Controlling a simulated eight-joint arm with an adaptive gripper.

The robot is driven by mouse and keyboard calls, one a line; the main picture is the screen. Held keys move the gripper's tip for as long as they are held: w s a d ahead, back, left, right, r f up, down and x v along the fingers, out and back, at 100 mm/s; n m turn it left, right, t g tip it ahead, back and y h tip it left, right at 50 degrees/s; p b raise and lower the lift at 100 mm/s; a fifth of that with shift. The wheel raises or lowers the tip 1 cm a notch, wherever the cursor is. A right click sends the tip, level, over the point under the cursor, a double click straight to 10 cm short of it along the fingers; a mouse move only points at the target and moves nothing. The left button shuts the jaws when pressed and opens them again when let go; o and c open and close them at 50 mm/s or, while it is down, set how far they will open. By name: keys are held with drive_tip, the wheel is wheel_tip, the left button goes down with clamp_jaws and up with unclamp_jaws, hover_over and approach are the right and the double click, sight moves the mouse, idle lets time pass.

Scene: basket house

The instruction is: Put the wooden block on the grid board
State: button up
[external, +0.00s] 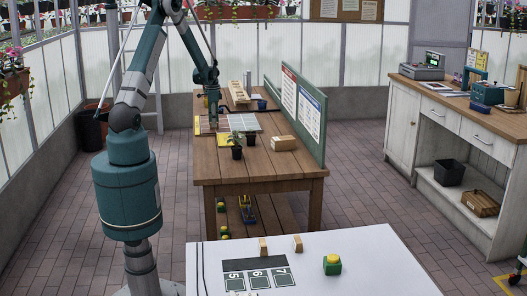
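A grey grid board (245,122) lies flat on the brown wooden table (255,168). A light wooden block (284,143) lies on the same table, to the right of the board near the green upright panel. My gripper (212,122) points down at the left side of the grid board, away from that block. Its fingers are too small to tell whether they are open or hold anything. Two small wooden blocks, one (263,245) left of the other (298,243), stand on the white table in front.
Small potted plants (237,151) stand at the board's near edge. A long wooden rack (238,92) lies behind it. A green panel (301,110) with posters walls the table's right side. The white table (385,262) holds numbered squares (259,277) and a green-yellow object (332,265).

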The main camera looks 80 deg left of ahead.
wheel_tip(320, 180, up, 11)
drive_tip(key=shift+p, duration=0.3)
drive_tip(key=shift+r, duration=0.1)
idle(0.7)
idle(0.4)
drive_tip(key=w+d+r+t+y, duration=0.1)
drive_tip(key=w+d+r, duration=0.45)
drive_tip(key=d, duration=0.55)
drive_tip(key=w+d+r+t, duration=0.1)
drive_tip(key=w+d+r, duration=0.3)
drive_tip(key=d+r, duration=0.55)
drive_tip(key=w+d+r+y, duration=0.1)
drive_tip(key=w+d+r, duration=0.25)
drive_tip(key=d, duration=1.05)
drive_tip(key=s+d+r+t, duration=0.1)
drive_tip(key=d+r, duration=0.1)
drive_tip(key=d, duration=0.8)
drive_tip(key=s+d+r+t, duration=0.1)
drive_tip(key=d+r+t, duration=0.1)
drive_tip(key=d, duration=0.8)
drive_tip(key=s+d+t+h, duration=0.1)
drive_tip(key=s+d, duration=0.4)
drive_tip(key=d, duration=0.3)
drive_tip(key=s+d+f+t+h, duration=0.1)
drive_tip(key=s+d, duration=0.4)
drive_tip(key=d, duration=0.4)
drive_tip(key=shift+s+d, duration=0.15)
drive_tip(key=shift+d, duration=0.1)
